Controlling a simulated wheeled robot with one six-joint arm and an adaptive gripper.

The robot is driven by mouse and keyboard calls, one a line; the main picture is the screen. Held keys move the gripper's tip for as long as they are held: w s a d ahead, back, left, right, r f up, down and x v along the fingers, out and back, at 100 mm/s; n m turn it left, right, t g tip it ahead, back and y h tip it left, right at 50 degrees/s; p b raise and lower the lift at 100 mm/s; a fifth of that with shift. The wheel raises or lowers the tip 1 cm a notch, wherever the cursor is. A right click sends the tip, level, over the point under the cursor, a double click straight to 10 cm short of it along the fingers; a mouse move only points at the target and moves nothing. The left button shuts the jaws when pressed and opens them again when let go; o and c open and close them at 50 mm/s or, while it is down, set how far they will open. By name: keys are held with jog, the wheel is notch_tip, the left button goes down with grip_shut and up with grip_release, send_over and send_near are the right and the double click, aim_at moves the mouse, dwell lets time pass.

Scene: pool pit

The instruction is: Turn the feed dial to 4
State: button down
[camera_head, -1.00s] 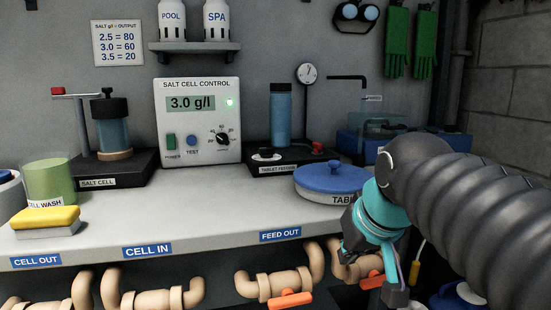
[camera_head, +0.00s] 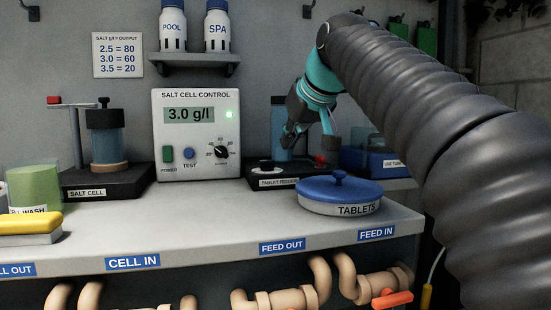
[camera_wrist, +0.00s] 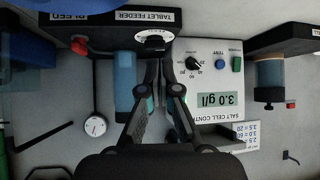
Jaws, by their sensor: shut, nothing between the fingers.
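The tablet feeder (camera_head: 300,180) is a black base with a clear blue cylinder, on the bench right of the control box. Its pale round dial (camera_head: 259,167) sits at the left of the base; the dial also shows in the wrist view (camera_wrist: 154,39), at the top centre. Its setting is too small to read. My gripper (camera_head: 288,143) is shut and empty, in front of the cylinder in the head view and partly hiding it. In the upside-down wrist view my fingertips (camera_wrist: 160,66) point towards the dial, apparently apart from it.
The salt cell control box (camera_head: 196,135) reads 3.0 g/l, left of the feeder. A blue-lidded tablets tub (camera_head: 339,191) stands at the front right. A red knob (camera_wrist: 79,45) is on the feeder's other side.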

aim_at(265, 168)
jog(key=b+x, duration=0.1)
jog(key=x, duration=0.9)
jog(key=shift+d+f+b, duration=0.1)
jog(key=shift+d+b, duration=0.05)
jog(key=shift+b, duration=0.25)
jog(key=shift+w+a+r+p, duration=0.1)
jog(key=shift+w+a+p, duration=0.15)
jog(key=shift+w, duration=0.25)
jog(key=shift+w+a+r+p, duration=0.1)
jog(key=shift+w+a, duration=0.15)
jog(key=shift+w, duration=0.25)
jog(key=shift+w+a, duration=0.35)
jog(key=shift+w, duration=0.35)
